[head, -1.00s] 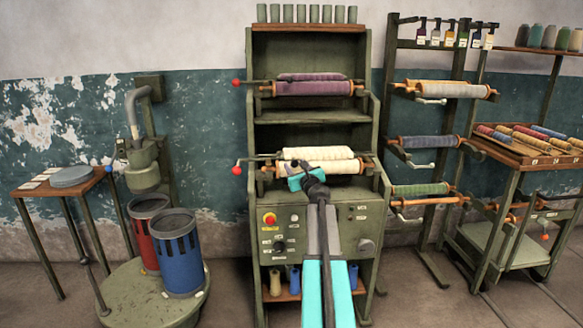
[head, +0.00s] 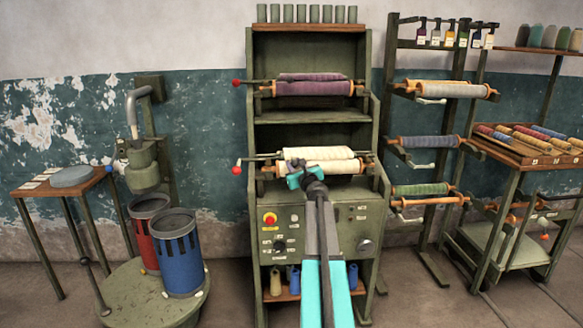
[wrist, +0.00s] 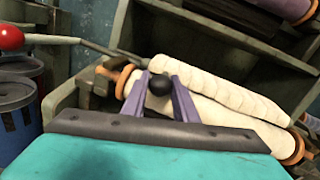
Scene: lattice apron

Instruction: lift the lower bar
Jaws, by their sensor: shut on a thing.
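The lower bar (head: 262,157) is a thin dark rod across the front of the green machine's lower bay. A red ball (head: 237,170) stands at its left end, and it also shows in the wrist view (wrist: 10,38). Beside the bar lie two cream rolls (head: 322,166), one above the other, with orange end discs. My gripper (head: 298,172) is in front of the left part of these rolls. In the wrist view its two purple fingers (wrist: 172,98) are close around a small black ball (wrist: 160,84), with the rolls behind. Whether this ball joins the bar is hard to see.
The control panel (head: 345,215) is below my gripper. Racks of yarn rolls (head: 422,190) stand at right; red and blue bins (head: 180,260) stand at left.

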